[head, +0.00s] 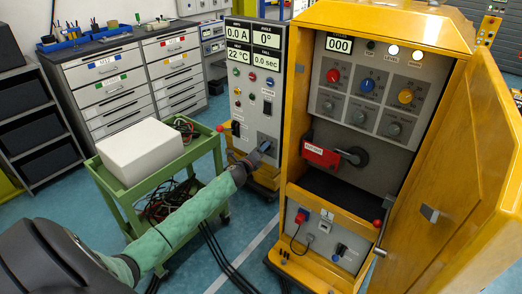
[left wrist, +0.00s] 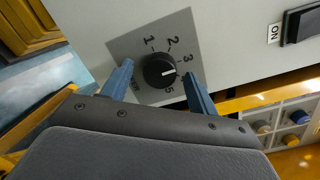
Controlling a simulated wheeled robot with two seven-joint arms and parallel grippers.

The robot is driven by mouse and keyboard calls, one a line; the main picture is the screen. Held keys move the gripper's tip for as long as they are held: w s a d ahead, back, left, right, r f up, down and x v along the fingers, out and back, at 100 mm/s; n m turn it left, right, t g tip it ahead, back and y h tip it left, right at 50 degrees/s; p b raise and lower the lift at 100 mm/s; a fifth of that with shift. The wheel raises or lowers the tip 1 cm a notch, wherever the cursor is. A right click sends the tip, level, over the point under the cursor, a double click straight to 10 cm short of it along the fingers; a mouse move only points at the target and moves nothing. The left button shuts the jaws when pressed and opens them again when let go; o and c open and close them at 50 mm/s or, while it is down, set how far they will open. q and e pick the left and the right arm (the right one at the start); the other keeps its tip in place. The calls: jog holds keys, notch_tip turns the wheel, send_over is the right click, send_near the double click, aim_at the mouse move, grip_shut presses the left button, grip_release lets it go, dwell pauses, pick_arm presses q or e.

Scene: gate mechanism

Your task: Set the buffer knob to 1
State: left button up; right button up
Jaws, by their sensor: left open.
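The buffer knob (left wrist: 158,70) is a round black knob with a white pointer mark, on a grey square plate with numbers around it. The mark points right, just below the 3 and above the 5, toward a spot covered by a finger. A label on the plate is partly hidden. My left gripper (left wrist: 159,72) is open, with one blue finger on each side of the knob; I cannot tell whether they touch it. In the head view my left gripper (head: 264,147) is at the lower part of the grey control panel (head: 245,105). My right gripper is not in view.
A yellow cabinet (head: 294,130) stands right of the panel, its door (head: 450,160) open, with knobs and a red-handled lever (head: 322,153) inside. A green cart (head: 208,138) with a white box (head: 140,150) and cables stands left. An ON switch (left wrist: 300,24) is near the knob.

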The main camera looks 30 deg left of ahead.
pick_arm(q)
jog(key=c, duration=1)
jog(key=shift+n, duration=0.3)
jog(key=n+h+p, duration=0.1)
jog(key=n+p, duration=0.1)
jog(key=n, duration=0.6)
jog(key=n+g+p, duration=0.1)
jog(key=n+p, duration=0.1)
jog(key=n, duration=0.6)
jog(key=shift+a+h, duration=0.15)
jog(key=shift+h, duration=0.25)
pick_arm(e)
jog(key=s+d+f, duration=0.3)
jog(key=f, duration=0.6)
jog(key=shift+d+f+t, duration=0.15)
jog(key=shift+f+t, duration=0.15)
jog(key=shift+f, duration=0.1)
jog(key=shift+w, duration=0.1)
